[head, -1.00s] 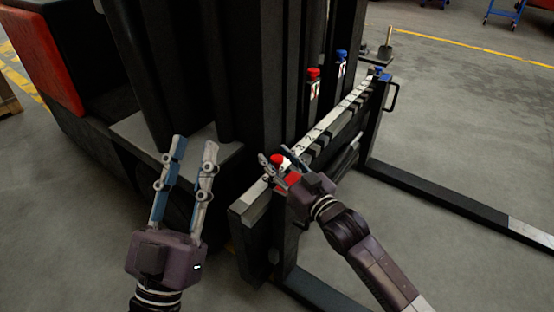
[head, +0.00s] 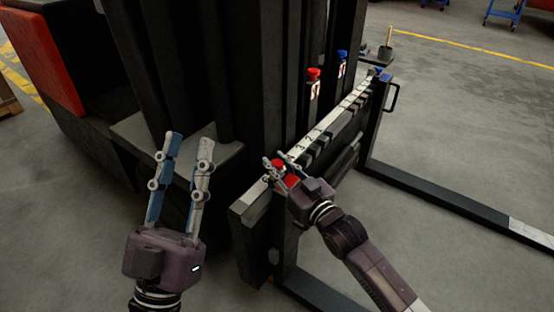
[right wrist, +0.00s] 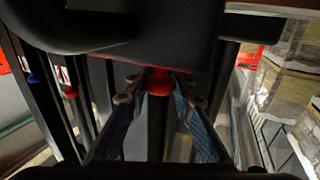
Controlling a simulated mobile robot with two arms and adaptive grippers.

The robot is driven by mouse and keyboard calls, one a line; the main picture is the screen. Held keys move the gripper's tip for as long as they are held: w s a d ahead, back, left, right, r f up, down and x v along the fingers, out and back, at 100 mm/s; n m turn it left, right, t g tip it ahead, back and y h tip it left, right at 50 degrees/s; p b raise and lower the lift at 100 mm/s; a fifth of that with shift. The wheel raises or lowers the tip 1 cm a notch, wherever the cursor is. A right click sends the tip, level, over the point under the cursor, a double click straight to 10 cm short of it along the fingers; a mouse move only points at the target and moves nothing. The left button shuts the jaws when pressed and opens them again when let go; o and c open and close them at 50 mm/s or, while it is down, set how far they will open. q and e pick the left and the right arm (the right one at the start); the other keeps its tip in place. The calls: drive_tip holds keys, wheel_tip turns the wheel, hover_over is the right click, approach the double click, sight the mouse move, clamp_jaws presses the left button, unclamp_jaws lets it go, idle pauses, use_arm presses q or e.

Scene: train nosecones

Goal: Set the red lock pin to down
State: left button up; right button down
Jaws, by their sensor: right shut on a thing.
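The red lock pin (head: 277,162) shows its red knob at the near end of the numbered fork carriage (head: 241,211) in the head view. A red part (head: 291,181) sits just beside it. My right gripper (head: 276,168) is shut on the red lock pin, its fingers on both sides of it. The right wrist view shows the red knob (right wrist: 159,82) between the two fingers; the pin's lower end is hidden. My left gripper (head: 188,139) is open and empty, in front of the forklift, away from the pin.
Another red knob (head: 313,75) and a blue knob (head: 341,56) stand on the mast above labels. A blue pin (head: 378,72) sits at the carriage's far end, near a handle (head: 392,96). The forks (head: 440,195) reach low over the floor. Open floor lies at the right.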

use_arm(q)
drive_tip(key=shift+s+r+t, duration=0.3)
drive_tip(key=shift+s+r, duration=0.1)
drive_tip(key=shift+s, duration=0.05)
use_arm(e)
drive_tip(key=shift+f, duration=0.95)
drive_tip(key=c, duration=1.7)
unclamp_jaws()
drive_tip(key=shift+o, duration=0.2)
drive_tip(key=shift+r, duration=0.1)
use_arm(q)
drive_tip(key=shift+a, duration=0.1)
use_arm(e)
drive_tip(key=v, duration=1.2)
